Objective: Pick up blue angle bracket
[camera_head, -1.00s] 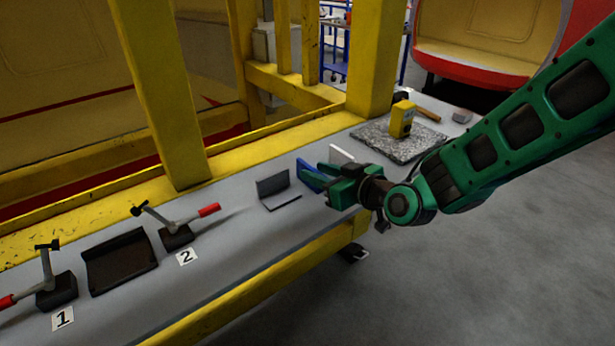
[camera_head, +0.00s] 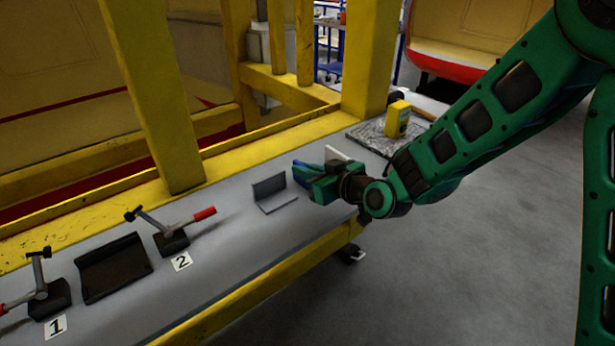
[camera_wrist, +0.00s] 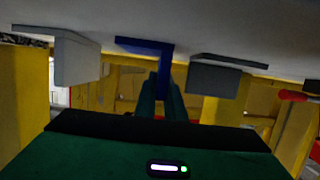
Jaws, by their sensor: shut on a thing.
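The blue angle bracket (camera_head: 298,168) is on the grey bench, mostly hidden behind my gripper in the head view. In the wrist view, where the bench surface is at the top, the blue bracket (camera_wrist: 146,45) shows as an L shape. My green gripper (camera_head: 305,174) is shut on the blue bracket, its fingers coming from the right in the head view. In the wrist view the dark fingertips (camera_wrist: 160,82) are close together at the bracket's upright leg. I cannot tell whether the bracket is clear of the bench.
A grey bracket (camera_head: 272,194) stands just left of my gripper. A pale bracket (camera_head: 336,152) stands just behind it. A stone slab (camera_head: 368,137) with a yellow device (camera_head: 397,119) is farther right. Clamps (camera_head: 172,240), a dark plate (camera_head: 113,268) and yellow posts (camera_head: 155,90) are to the left.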

